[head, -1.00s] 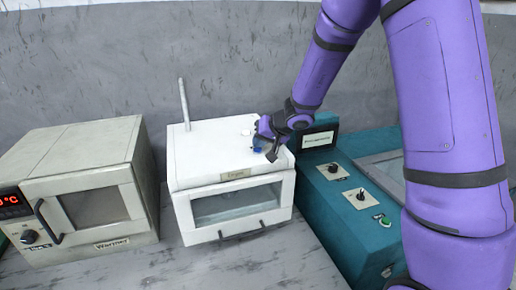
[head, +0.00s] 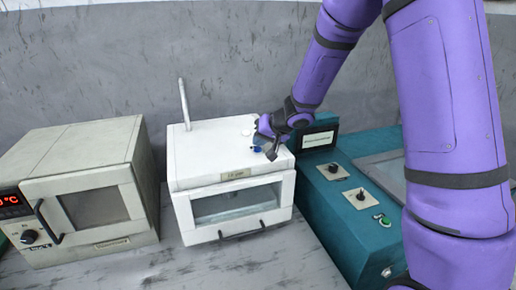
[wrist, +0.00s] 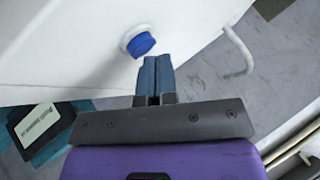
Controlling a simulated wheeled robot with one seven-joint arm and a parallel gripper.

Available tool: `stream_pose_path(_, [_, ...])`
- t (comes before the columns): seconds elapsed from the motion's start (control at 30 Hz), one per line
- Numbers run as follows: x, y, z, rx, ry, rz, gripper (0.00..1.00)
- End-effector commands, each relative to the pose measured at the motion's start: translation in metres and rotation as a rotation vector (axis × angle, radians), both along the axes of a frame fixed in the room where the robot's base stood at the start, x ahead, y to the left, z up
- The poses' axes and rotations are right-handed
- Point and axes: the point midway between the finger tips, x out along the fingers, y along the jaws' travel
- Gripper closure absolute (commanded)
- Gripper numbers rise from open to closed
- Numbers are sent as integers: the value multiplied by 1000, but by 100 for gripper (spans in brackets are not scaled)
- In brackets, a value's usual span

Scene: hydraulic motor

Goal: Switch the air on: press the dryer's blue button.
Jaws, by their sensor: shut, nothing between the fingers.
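The dryer (head: 205,155) is a white box with a small window and a handle on its front, standing in the middle of the head view. Its blue button (wrist: 140,44) sits in a white collar on the white surface in the wrist view. My gripper (head: 262,147) is at the right part of the dryer's top in the head view. In the wrist view its blue-grey fingers (wrist: 154,62) are together and empty, their tips just beside the button's lower right edge. I cannot tell whether they touch it. In the head view a bit of blue shows by the fingers.
A beige oven (head: 80,190) with a red display stands left of the dryer. A teal unit (head: 345,215) with knobs and a green button stands close on the right. A thin post (head: 184,103) rises at the dryer's back left. Bare bench (head: 240,262) lies in front.

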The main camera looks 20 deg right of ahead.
Motion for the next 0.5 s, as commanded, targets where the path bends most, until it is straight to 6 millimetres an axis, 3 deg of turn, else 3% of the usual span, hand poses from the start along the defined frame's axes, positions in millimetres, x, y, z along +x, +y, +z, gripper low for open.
stream_pose_path(0.5, [1,0,40,0,-4,-1,100])
